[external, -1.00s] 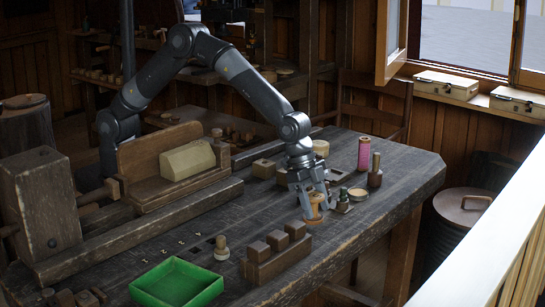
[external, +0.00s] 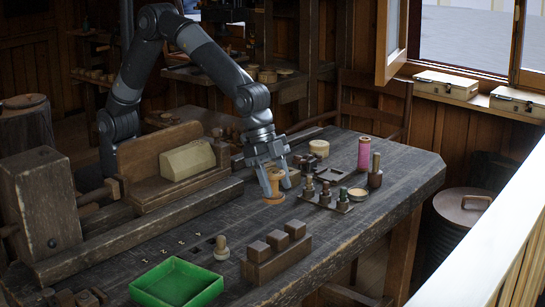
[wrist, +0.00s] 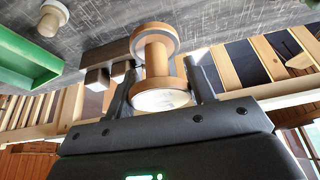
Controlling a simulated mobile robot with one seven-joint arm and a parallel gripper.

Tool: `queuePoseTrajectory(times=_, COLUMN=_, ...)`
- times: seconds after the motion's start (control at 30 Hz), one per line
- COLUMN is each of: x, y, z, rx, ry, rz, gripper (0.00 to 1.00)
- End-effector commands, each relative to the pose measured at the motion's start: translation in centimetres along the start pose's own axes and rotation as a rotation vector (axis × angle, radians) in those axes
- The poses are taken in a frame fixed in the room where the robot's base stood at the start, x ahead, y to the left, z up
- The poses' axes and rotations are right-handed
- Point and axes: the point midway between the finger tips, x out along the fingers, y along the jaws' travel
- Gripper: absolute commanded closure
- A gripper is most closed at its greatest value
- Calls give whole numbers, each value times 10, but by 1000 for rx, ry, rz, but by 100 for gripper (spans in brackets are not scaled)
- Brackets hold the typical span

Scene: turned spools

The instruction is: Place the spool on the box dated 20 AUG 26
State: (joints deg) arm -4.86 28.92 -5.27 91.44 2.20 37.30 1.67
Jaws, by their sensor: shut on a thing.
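The spool (external: 274,183) is orange-brown wood with a narrow waist and a wide round flange at each end. My gripper (external: 276,187) points down with its fingers shut on the spool, over the middle of the workbench. In the wrist view the spool (wrist: 157,62) sits between the two fingers, its pale end face toward the camera. I cannot tell how far it is above the bench. Two cream boxes with clasps, a left one (external: 446,85) and a right one (external: 518,102), stand on the window sill at the right. No date is readable on either.
The workbench (external: 345,225) holds a rack of stamps (external: 326,198), a round tin (external: 358,194), a pink spool (external: 364,154), a block with three cubes (external: 275,255) and a green tray (external: 176,284). A pale wedge-shaped block (external: 188,158) rests on a wooden stand at left.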

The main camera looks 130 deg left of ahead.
Motion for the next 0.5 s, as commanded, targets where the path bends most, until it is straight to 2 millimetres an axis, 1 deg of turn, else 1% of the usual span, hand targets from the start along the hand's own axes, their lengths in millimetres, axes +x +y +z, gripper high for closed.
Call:
queuePoseTrajectory(times=0.07, x=-1, y=-8, z=1, rx=-15, ry=0, rz=-7, gripper=73)
queuePoseTrajectory(times=0.17, x=-5, y=-34, z=3, rx=-61, ry=-1, rz=-28, gripper=73)
queuePoseTrajectory(times=0.27, x=-12, y=-75, z=10, rx=-141, ry=-2, rz=-64, gripper=73)
queuePoseTrajectory(times=0.3, x=-16, y=-95, z=14, rx=-180, ry=-3, rz=-81, gripper=73)
queuePoseTrajectory(times=0.37, x=-22, y=-127, z=22, rx=-244, ry=-6, rz=-108, gripper=73)
queuePoseTrajectory(times=0.4, x=-27, y=-147, z=28, rx=-287, ry=-7, rz=-126, gripper=73)
queuePoseTrajectory(times=0.47, x=-34, y=-178, z=39, rx=-352, ry=-7, rz=-153, gripper=73)
queuePoseTrajectory(times=0.5, x=-40, y=-198, z=46, rx=-395, ry=-7, rz=-171, gripper=73)
